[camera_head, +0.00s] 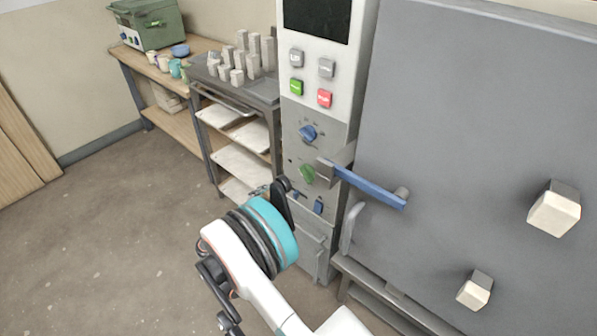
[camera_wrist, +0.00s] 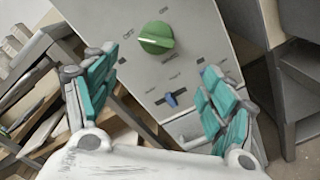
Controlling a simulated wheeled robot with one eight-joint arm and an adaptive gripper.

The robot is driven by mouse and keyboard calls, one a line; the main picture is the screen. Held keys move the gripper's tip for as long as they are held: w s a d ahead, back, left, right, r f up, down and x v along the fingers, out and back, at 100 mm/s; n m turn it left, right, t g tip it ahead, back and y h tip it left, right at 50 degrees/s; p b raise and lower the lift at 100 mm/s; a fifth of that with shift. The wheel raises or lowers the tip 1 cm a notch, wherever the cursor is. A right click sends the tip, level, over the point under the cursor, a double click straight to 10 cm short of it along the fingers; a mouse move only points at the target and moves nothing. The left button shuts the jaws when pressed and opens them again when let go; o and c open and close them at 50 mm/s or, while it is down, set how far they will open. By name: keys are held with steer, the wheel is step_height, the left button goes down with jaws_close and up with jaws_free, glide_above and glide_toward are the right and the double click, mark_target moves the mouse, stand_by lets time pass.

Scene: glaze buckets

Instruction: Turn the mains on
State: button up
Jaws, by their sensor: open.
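The control panel (camera_head: 314,130) stands left of the kiln door. In the wrist view, a green knob (camera_wrist: 156,38) has labels that look like OFF on its left and ON at upper right. Below it is a small blue switch (camera_wrist: 170,99) with marks too small to read. The head view shows the green knob (camera_head: 308,174) and the blue switch (camera_head: 318,206) too. My gripper (camera_wrist: 160,65) is open and empty, its teal fingers spread either side of the panel's lower controls, touching neither. In the head view my wrist hides part of the lower panel.
A blue door handle (camera_head: 370,186) juts out just right of the green knob. The grey door (camera_head: 460,130) fills the right. A shelf rack (camera_head: 240,161) stands at left; the floor (camera_head: 110,230) there is clear.

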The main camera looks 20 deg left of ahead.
steer(key=b, duration=0.4)
glide_toward(306, 174)
steer(key=x, duration=0.5)
steer(key=f+x, duration=0.1)
steer(key=x, duration=0.2)
steer(key=shift+a, duration=0.25)
steer(key=c, duration=1.1)
